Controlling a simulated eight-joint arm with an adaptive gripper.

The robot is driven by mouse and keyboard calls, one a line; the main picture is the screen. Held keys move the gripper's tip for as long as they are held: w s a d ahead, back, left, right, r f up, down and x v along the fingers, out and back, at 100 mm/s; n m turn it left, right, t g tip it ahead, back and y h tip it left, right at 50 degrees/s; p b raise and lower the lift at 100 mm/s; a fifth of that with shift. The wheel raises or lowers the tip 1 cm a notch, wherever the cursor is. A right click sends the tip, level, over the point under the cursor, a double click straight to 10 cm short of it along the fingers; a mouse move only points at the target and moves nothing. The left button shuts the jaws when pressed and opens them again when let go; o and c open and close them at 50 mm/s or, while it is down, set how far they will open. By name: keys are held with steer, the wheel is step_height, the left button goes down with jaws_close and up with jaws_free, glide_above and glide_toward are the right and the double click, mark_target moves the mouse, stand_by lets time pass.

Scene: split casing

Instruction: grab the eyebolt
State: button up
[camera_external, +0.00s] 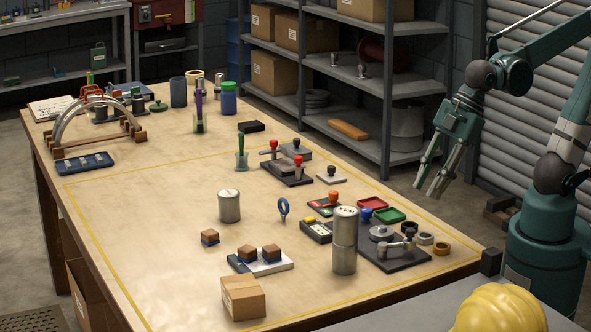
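The eyebolt looks to be the blue ring-topped piece (283,208) standing upright on the wooden table, right of a short grey metal cylinder. Its ring is at the top and its lower part is small in the picture. My gripper (431,189) hangs at the right, above and beyond the table's right edge, well apart from the blue piece. Its two fingers point down with a gap between them, and nothing shows between them.
A tall grey cylinder (344,240) and a black-and-yellow device (316,231) stand right of the blue piece. A short cylinder (229,206) stands to its left. A dark fixture plate (392,262) and red and green trays lie between it and my arm.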

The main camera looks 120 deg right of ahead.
steer(key=w+d+r+n+g+p, duration=0.2)
steer(key=w+d+r+n+p, duration=0.3)
steer(key=w, duration=0.4)
steer(key=n+g+p, duration=0.4)
steer(key=n+p, duration=0.6)
steer(key=p, duration=0.3)
glide_above(284, 202)
steer(key=f, duration=0.9)
steer(key=shift+s+f, duration=0.25)
steer(key=shift+f, duration=0.05)
steer(key=shift+w+d+f+n, duration=0.1)
steer(key=shift+d+f+n, duration=0.3)
steer(key=shift+d+f, duration=0.1)
steer(key=shift+f, duration=0.1)
steer(key=shift+f, duration=1.15)
steer(key=shift+f, duration=2.6)
